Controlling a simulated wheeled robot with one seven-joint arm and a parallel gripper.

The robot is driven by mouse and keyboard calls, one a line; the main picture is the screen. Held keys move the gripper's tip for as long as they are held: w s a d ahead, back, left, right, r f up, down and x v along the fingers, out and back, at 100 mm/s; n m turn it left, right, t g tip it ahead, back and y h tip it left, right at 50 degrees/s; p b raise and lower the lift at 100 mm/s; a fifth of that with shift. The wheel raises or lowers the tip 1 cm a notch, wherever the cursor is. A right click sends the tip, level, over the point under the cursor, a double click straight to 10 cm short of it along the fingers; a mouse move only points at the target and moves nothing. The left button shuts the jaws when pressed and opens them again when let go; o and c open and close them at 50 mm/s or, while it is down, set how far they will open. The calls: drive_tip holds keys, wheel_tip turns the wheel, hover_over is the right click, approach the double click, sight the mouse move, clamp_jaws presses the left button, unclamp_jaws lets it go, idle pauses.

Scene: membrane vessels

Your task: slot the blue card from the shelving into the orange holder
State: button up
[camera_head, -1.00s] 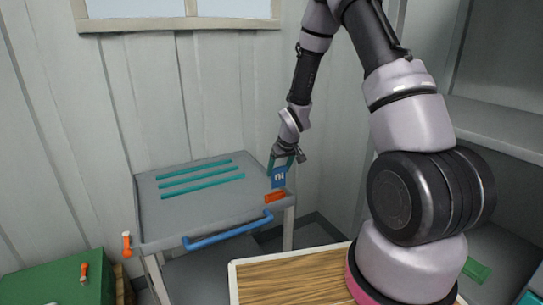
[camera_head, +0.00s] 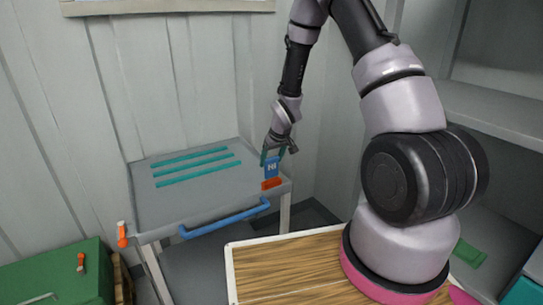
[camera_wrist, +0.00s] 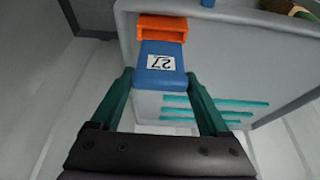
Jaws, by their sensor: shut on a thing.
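The blue card (camera_head: 271,168) is held upright by my gripper (camera_head: 277,150), just over the orange holder (camera_head: 271,184) at the right front corner of the grey cart top. In the wrist view, the teal fingers of my gripper (camera_wrist: 160,78) are shut on the sides of the blue card (camera_wrist: 160,80), which bears a white label with "27". The card's far end meets the mouth of the orange holder (camera_wrist: 162,27) in that view. I cannot tell how far the card reaches into the holder, if at all.
The grey cart (camera_head: 150,210) has several teal strips (camera_head: 192,161) on top and a blue handle (camera_head: 225,218) in front. A green box (camera_head: 60,275) stands at lower left. A wooden-topped surface (camera_head: 290,265) lies near my base. Grey shelving (camera_head: 500,120) is at right.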

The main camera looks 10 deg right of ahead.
sight(272, 169)
drive_tip(key=shift+f, duration=2.4)
drive_tip(key=shift+f, duration=0.2)
drive_tip(key=o, duration=1.2)
drive_tip(key=v, duration=1)
drive_tip(key=shift+s+r, duration=0.2)
drive_tip(key=shift+r, duration=0.1)
